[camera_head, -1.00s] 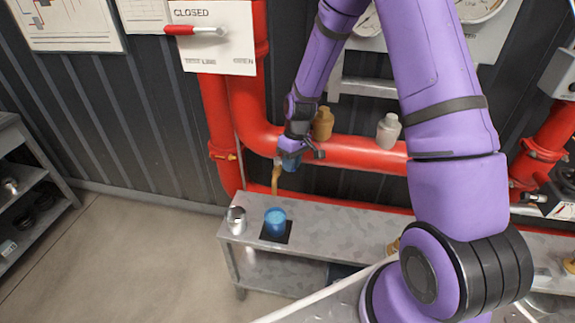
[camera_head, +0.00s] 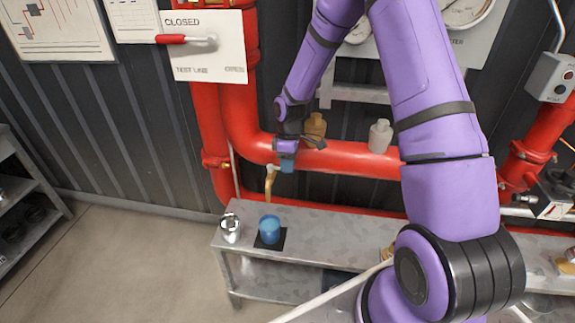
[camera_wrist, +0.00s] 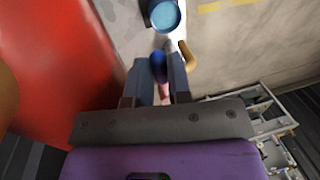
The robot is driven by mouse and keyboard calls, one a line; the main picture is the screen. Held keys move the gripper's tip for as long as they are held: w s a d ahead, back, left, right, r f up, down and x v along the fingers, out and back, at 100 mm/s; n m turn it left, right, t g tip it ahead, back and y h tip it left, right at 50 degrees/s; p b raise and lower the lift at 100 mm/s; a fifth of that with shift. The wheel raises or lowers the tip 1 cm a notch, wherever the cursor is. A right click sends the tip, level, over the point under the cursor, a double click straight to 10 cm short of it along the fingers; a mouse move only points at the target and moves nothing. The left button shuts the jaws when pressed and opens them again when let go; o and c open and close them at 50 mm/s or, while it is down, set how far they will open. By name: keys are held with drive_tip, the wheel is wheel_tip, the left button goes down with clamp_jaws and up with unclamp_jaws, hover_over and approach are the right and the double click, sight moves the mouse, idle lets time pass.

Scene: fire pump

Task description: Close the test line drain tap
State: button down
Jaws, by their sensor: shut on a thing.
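The drain tap's brass spout (camera_head: 270,180) hangs below the red pipe, above a blue cup (camera_head: 269,231). My gripper (camera_head: 286,163) is at the tap, just right of the spout and below the pipe. In the wrist view my gripper (camera_wrist: 161,75) has its fingers close together on a blue tap handle (camera_wrist: 158,66), which shows between them. The brass spout (camera_wrist: 187,54) curves just right of the fingers, and the blue cup (camera_wrist: 165,16) is beyond them. The fingers hide much of the handle, so its exact turn cannot be told.
The cup stands on a dark square on a grey metal bench (camera_head: 340,236), beside a shiny metal container (camera_head: 230,228). Red pipe (camera_head: 345,155) runs close behind the gripper. A board (camera_head: 207,52) reads CLOSED, TEST LINE and OPEN, with a red lever (camera_head: 172,39) near CLOSED.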

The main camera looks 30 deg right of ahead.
idle(0.3)
drive_tip(key=c, duration=1.1)
unclamp_jaws()
drive_tip(key=shift+o, duration=0.2)
wheel_tip(320, 180, up, 11)
drive_tip(key=w+d, duration=0.1)
drive_tip(key=shift+w+d+f, duration=0.15)
drive_tip(key=shift+w+f, duration=0.05)
drive_tip(key=shift+w, duration=0.2)
